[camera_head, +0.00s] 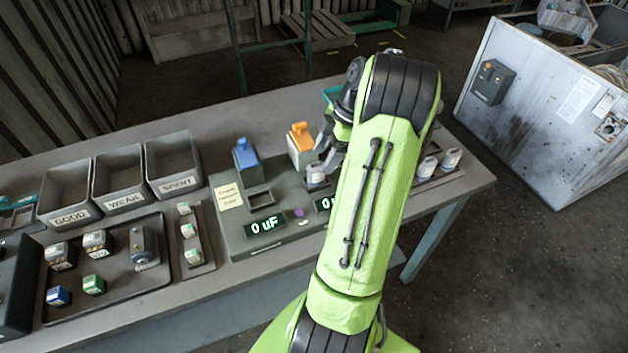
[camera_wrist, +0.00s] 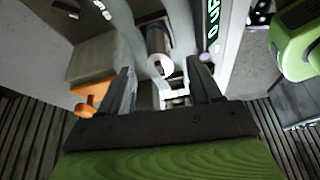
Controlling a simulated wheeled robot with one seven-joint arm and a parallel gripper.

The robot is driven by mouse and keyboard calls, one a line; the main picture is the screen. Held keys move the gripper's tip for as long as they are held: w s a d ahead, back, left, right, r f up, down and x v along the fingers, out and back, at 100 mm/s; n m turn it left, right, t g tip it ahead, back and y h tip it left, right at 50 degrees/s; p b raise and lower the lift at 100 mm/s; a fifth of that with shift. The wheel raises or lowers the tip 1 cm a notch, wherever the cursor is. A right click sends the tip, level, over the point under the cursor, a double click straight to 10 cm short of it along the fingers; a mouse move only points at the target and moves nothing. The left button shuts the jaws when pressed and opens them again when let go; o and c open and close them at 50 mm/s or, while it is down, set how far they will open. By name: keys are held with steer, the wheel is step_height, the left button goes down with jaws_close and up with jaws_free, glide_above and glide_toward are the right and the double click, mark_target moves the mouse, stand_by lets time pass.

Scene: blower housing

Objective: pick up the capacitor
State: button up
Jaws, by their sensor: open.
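A light grey capacitor (camera_head: 316,176) with a pale label sits at the right-hand socket of the tester, in front of the orange clamp (camera_head: 301,137). In the wrist view the capacitor (camera_wrist: 158,42) appears as a grey and white cylinder just beyond the fingertips, roughly in line with the gap. My gripper (camera_wrist: 163,76) is open, with its two dark fingers apart and nothing clearly held. In the head view my gripper (camera_head: 326,145) is close above and behind the capacitor, partly hidden by my arm. I cannot tell whether the fingers touch it.
The tester (camera_head: 283,238) also has a blue clamp (camera_head: 245,154) and an empty left socket. Its left display reads 0 uF. GOOD, WEAK and SPENT bins (camera_head: 173,185) stand left, behind a tray (camera_head: 110,300) of several components. More white capacitors (camera_head: 451,158) stand right of my arm.

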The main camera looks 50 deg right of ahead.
mark_target(320, 163)
steer(key=b+x, duration=0.1)
steer(key=x, duration=0.4)
steer(key=shift+w+a+f, duration=0.15)
steer(key=shift+f, duration=0.2)
steer(key=shift+r, duration=0.1)
steer(key=c, duration=1)
step_height(320, 163, up, 10)
steer(key=p, duration=0.2)
steer(key=shift+p, duration=0.35)
